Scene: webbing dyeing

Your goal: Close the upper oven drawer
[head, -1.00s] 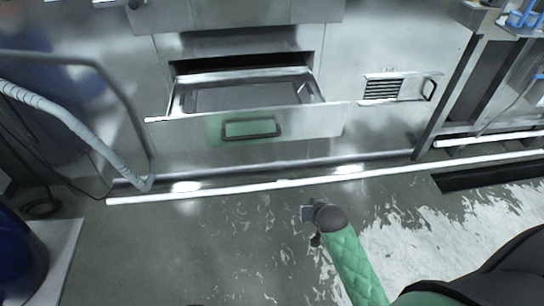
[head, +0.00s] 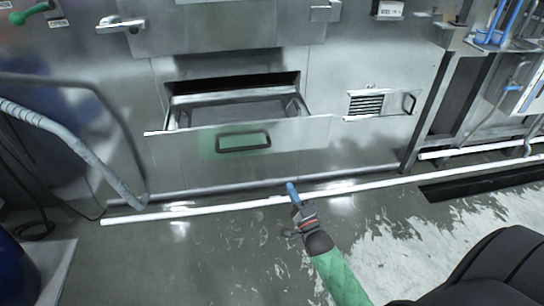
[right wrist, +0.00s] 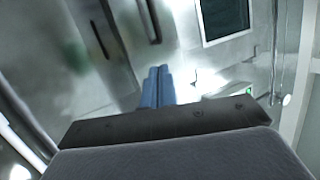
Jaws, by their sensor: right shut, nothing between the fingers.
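The upper oven drawer (head: 290,134) is a steel drawer pulled out of the oven front, with a dark gap above its tray. Its black bar handle (head: 243,141) sits on the middle of its front panel. My right gripper (head: 291,187) is below and slightly right of the handle, apart from the drawer. Its blue fingers are shut and empty. The closed fingers also show in the right wrist view (right wrist: 157,88), in front of blurred steel surfaces. My left gripper is not in view.
A white pipe (head: 230,206) runs along the floor before the oven. A grey hose (head: 65,137) hangs at the left. A small vented panel (head: 366,104) is right of the drawer. A steel stand (head: 424,120) is further right.

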